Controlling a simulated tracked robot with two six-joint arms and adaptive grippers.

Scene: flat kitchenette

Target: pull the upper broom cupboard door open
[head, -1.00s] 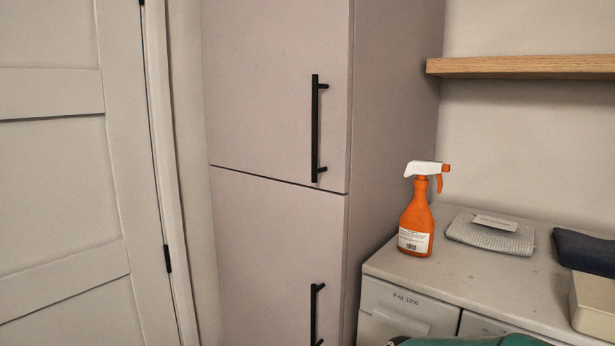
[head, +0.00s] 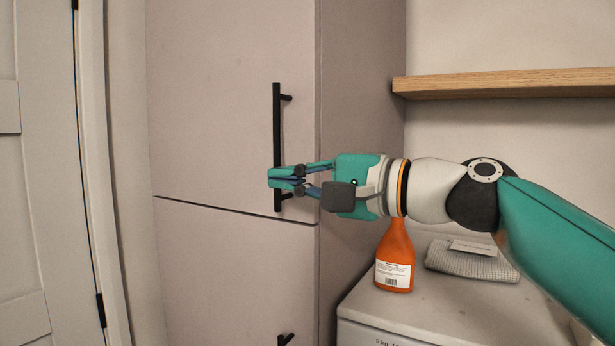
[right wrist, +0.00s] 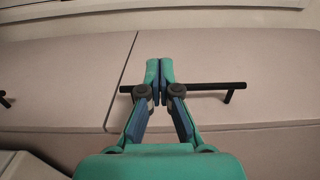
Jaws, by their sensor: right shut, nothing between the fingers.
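The upper broom cupboard door (head: 220,100) is a flat pinkish-grey panel and looks closed. Its black vertical bar handle (head: 277,125) is near the door's right edge. My right gripper (head: 282,178) reaches in from the right, with its teal fingers across the lower part of the handle. Its fingers are shut together with nothing between them. In the right wrist view the fingertips (right wrist: 159,78) cover part of the handle (right wrist: 205,87), which shows on both sides of them. Whether they touch it I cannot tell. My left gripper is not in view.
The lower cupboard door (head: 225,270) is below the seam, with its own black handle (head: 285,340). An orange spray bottle (head: 394,265) and a folded cloth (head: 470,262) are on the counter, partly below my arm. A wooden shelf (head: 500,83) is above. A panelled door (head: 40,200) is at left.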

